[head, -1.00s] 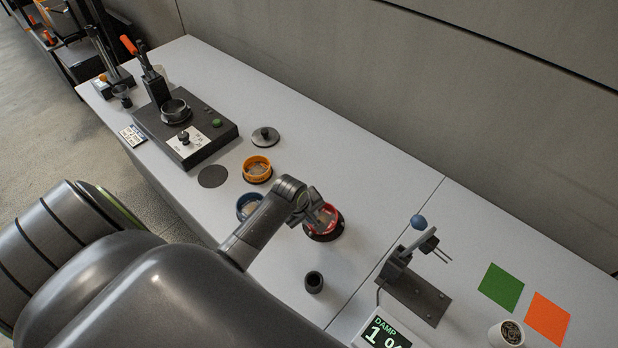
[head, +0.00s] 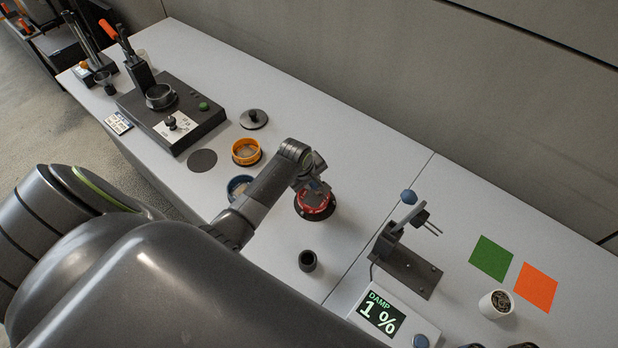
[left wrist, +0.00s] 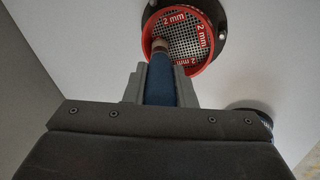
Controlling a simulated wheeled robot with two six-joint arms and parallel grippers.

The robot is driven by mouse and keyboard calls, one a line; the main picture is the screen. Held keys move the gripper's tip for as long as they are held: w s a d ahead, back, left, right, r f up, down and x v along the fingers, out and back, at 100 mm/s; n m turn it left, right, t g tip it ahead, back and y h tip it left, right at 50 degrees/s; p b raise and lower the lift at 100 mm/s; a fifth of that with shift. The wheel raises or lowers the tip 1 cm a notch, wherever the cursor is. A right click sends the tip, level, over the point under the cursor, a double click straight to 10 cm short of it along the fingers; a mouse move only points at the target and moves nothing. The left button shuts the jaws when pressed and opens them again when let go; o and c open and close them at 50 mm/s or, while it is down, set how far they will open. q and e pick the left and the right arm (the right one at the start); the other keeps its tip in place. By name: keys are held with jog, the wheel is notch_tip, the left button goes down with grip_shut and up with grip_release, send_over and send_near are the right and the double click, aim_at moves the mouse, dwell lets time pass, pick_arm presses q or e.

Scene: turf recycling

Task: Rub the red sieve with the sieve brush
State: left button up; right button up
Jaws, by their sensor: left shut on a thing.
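The red sieve (head: 316,205) stands on the light table on a dark round base. In the left wrist view its red rim (left wrist: 221,40) carries "2 mm" marks around a metal mesh. My left gripper (head: 311,180) is over the sieve's far side. In the left wrist view the gripper (left wrist: 160,78) is shut on the sieve brush (left wrist: 159,88), which has a blue handle and a brownish tip. The tip overlaps the near left part of the mesh; I cannot tell whether it touches. The brush is mostly hidden in the head view. My right gripper is not in view.
A blue sieve (head: 238,186) and an orange sieve (head: 246,152) stand left of the red one. A dark cup (head: 308,261) is in front. A stand with a blue knob (head: 408,197) and a damp meter (head: 391,318) are to the right.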

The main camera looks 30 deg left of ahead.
pick_arm(q)
jog(key=shift+d, duration=0.45)
jog(key=shift+s, duration=3.25)
jog(key=shift+w+f, duration=0.15)
jog(key=shift+w, duration=3.25)
jog(key=shift+s, duration=0.1)
jog(key=shift+r, duration=3.05)
jog(key=shift+r, duration=1.5)
